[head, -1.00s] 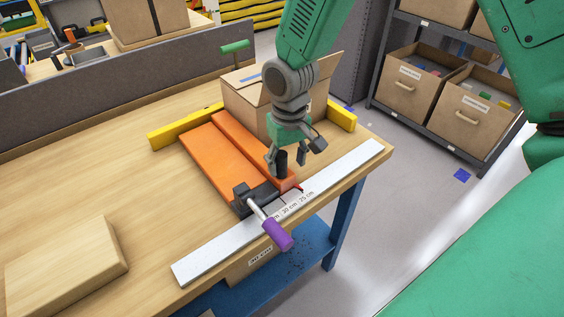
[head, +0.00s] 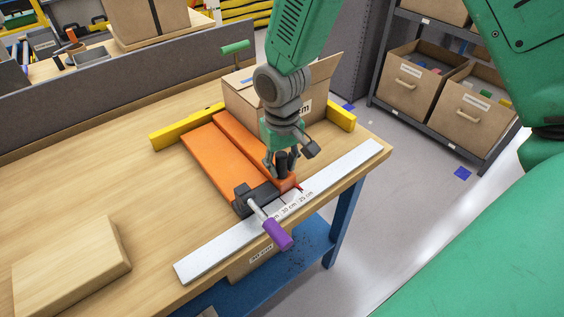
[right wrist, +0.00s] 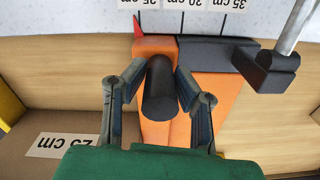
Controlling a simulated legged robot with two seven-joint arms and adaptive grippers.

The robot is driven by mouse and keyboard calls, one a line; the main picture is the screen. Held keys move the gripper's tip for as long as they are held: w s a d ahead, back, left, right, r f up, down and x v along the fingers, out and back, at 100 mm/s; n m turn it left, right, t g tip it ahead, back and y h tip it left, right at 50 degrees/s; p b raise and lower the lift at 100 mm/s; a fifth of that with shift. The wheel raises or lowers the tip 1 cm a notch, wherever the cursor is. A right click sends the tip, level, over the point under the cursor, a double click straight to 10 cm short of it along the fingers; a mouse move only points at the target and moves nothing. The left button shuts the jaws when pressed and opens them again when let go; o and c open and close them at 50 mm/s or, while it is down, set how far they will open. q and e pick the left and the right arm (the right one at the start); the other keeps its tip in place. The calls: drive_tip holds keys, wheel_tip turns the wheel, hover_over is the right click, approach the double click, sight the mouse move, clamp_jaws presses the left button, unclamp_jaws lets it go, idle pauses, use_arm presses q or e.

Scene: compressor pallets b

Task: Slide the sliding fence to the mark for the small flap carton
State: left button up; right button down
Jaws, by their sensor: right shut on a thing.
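The sliding fence (head: 226,158) is an orange two-part block on the table, with a red pointer (right wrist: 138,26) at its near end and a black upright knob (right wrist: 160,88). My right gripper (head: 281,168) is shut on the knob, with one finger on each side of it. The white scale (head: 335,172) runs along the table's front edge; the pointer is by its 25 cm label (right wrist: 138,3). A black clamp (head: 252,197) with a purple-ended lever (head: 278,233) sits at the fence's near end. The open-flap carton (head: 240,96), labelled 25 cm (right wrist: 62,147), stands beside the fence. My left gripper is out of view.
A yellow rail (head: 172,132) lies behind the fence and carton. A grey partition (head: 110,88) bounds the back.

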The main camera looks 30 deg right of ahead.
drive_tip(key=c, duration=1.5)
unclamp_jaws()
drive_tip(key=shift+w+a+r, duration=0.1)
drive_tip(key=shift+w, duration=0.05)
drive_tip(key=shift+o, duration=1)
drive_tip(key=shift+a, duration=0.5)
drive_tip(key=shift+d, duration=0.45)
drive_tip(key=shift+d+r, duration=0.1)
drive_tip(key=r, duration=0.7)
drive_tip(key=a+r, duration=0.1)
drive_tip(key=r, duration=0.2)
drive_tip(key=shift+r, duration=0.35)
drive_tip(key=shift+d+r, duration=0.25)
drive_tip(key=shift+r, duration=0.15)
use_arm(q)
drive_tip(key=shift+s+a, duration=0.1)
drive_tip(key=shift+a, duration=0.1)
use_arm(e)
drive_tip(key=shift+d, duration=0.25)
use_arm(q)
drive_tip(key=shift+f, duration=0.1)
